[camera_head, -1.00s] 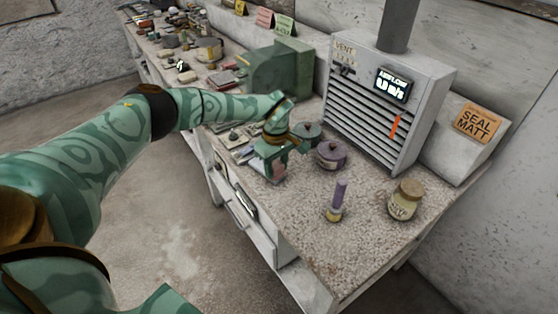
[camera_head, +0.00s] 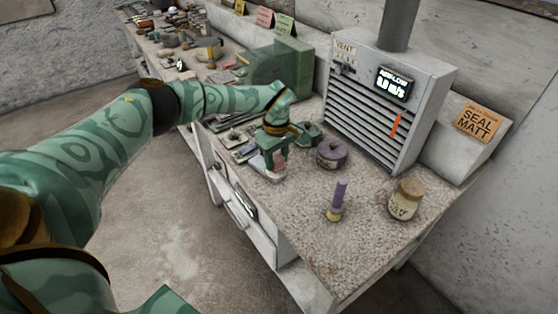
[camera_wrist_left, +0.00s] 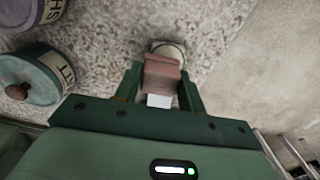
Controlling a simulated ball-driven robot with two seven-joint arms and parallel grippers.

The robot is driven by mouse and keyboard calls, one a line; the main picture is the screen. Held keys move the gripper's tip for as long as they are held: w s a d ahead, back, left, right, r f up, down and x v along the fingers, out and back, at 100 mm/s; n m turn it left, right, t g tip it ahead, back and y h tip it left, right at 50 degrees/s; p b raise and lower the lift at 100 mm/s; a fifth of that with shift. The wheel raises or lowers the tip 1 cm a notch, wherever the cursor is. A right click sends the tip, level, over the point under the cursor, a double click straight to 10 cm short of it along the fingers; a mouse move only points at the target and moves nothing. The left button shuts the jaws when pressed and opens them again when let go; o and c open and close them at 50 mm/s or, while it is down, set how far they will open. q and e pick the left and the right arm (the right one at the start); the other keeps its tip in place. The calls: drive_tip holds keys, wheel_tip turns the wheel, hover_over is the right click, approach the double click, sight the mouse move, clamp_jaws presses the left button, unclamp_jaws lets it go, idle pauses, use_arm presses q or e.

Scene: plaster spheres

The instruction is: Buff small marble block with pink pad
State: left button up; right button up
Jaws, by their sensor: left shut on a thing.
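My left gripper (camera_head: 275,160) is shut on the pink pad (camera_head: 281,160), low over the near edge of the speckled bench. In the left wrist view the pad (camera_wrist_left: 161,75) sits between the fingertips. A small white piece (camera_wrist_left: 159,101) shows between the fingers, behind the pad. A pale round thing (camera_wrist_left: 169,46) shows just past the pad, partly hidden by it. I cannot tell which of these, if either, is the small marble block, or whether the pad touches it. My right gripper is not in view.
A purple lidded pot (camera_head: 331,154) and a green pot (camera_head: 309,133) stand close to the right of the gripper. A purple-handled tool (camera_head: 338,200) and a corked jar (camera_head: 404,200) stand nearer the front. A vent box (camera_head: 385,105) stands behind. The front of the bench (camera_head: 345,255) is clear.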

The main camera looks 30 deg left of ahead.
use_arm(q)
drive_tip(key=shift+w+a+f, duration=0.15)
drive_tip(key=shift+a, duration=0.55)
drive_tip(key=shift+f+b, duration=0.5)
drive_tip(key=shift+f, duration=0.1)
